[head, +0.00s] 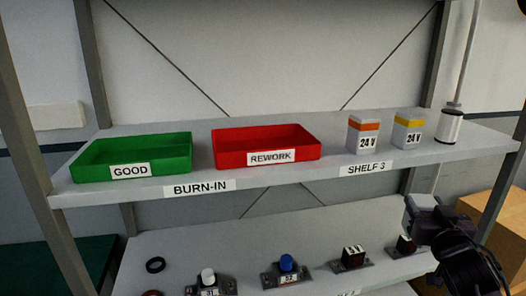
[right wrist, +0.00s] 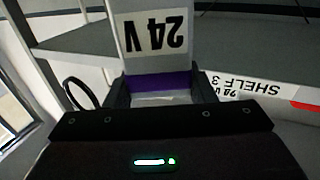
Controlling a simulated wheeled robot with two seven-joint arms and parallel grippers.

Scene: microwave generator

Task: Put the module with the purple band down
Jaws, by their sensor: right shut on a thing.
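The module with the purple band (right wrist: 160,84) is in the right wrist view, pale with a "24 V" label that reads upside down there. My right gripper (right wrist: 161,92) is shut on it, with the fingers on both sides near the purple band. In the head view my right gripper (head: 420,203) is at the lower right, in front of the shelf unit and below the upper shelf's front edge; I cannot make out the purple band there. My left gripper is not in view.
The upper shelf (head: 330,180) holds a green GOOD tray (head: 180,160), a red REWORK tray (head: 230,158), an orange-banded module (head: 363,126), a yellow-banded module (head: 408,122) and a white cylinder (head: 449,127). Several small devices stand on the lower shelf (head: 225,240). A cardboard box (head: 485,205) is at right.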

